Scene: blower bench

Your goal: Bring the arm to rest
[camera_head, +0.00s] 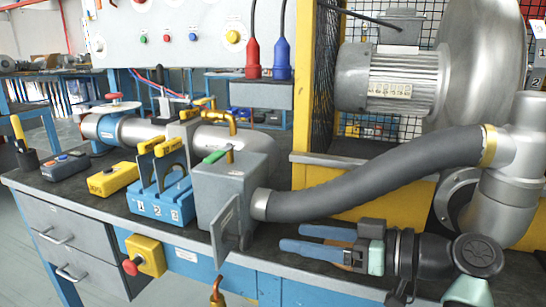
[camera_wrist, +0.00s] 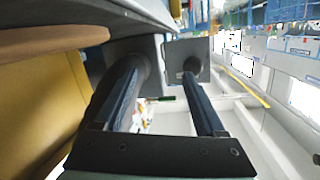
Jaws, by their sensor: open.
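My gripper (camera_head: 292,238) is at the lower right of the head view, in front of the hose and over the bench's front edge. Its two blue fingers point left toward the grey metal box (camera_head: 222,197) and its hinged door (camera_head: 228,236), which stands open. The fingers are apart with nothing between them. In the wrist view my gripper (camera_wrist: 162,78) also shows both dark fingers apart and empty. Past the fingertips there is a grey plate with a knob (camera_wrist: 202,54), which looks like the door. My wrist runs off the lower right of the head view.
A dark hose (camera_head: 375,180) runs from the box to the blower pipe (camera_head: 510,190). The blower (camera_head: 390,80) stands behind on a yellow frame. A blue block with yellow padlocks (camera_head: 160,200) is left of the box. A yellow button box (camera_head: 145,256) hangs on the bench front.

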